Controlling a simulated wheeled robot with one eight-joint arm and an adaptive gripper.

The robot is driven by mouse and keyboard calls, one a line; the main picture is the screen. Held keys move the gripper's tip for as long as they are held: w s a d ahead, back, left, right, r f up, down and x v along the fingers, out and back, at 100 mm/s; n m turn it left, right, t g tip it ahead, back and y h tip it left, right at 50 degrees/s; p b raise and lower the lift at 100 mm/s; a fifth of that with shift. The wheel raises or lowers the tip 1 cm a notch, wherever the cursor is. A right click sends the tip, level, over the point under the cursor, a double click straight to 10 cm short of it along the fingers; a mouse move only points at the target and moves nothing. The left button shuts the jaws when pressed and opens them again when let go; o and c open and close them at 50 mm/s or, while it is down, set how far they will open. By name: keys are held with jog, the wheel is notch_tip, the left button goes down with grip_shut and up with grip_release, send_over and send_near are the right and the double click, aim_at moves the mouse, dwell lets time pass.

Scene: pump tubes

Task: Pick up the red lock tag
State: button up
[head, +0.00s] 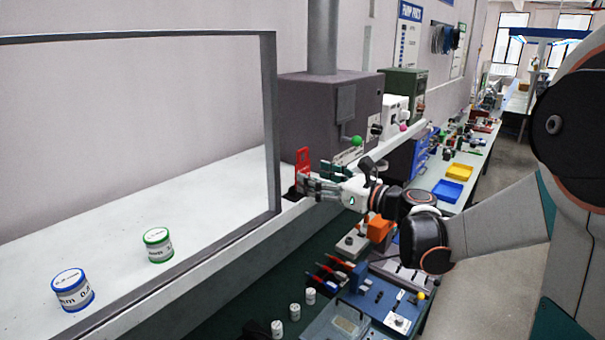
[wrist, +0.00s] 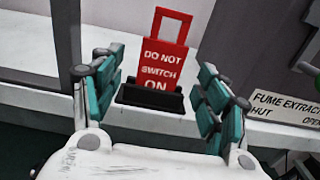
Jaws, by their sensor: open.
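The red lock tag (head: 303,165) stands upright on the ledge by the frame's right post in the head view. In the wrist view the tag (wrist: 165,60) reads "DO NOT SWITCH ON", has a loop at its top, and sits in a small black holder (wrist: 150,97). My gripper (head: 312,181) is open. In the wrist view its teal-padded fingers (wrist: 160,97) are spread on the left and right of the tag, which shows between and beyond them. I see no contact between the fingers and the tag. In the head view my fingers partly hide the tag's lower part.
A "FUME EXTRACT" sign (wrist: 287,110) is right of my gripper. A dark cabinet (head: 315,120) stands behind the tag. The frame post (head: 270,120) is close on the left. Two labelled tins, one blue (head: 72,290) and one green (head: 158,246), stand on the white surface.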

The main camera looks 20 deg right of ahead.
aim_at(303, 171)
jog(key=p+x, duration=0.1)
jog(key=x, duration=0.4)
jog(key=shift+w+f, duration=0.1)
jog(key=shift+f, duration=0.05)
jog(key=shift+d, duration=0.1)
jog(key=c, duration=1.2)
jog(key=shift+o, duration=0.2)
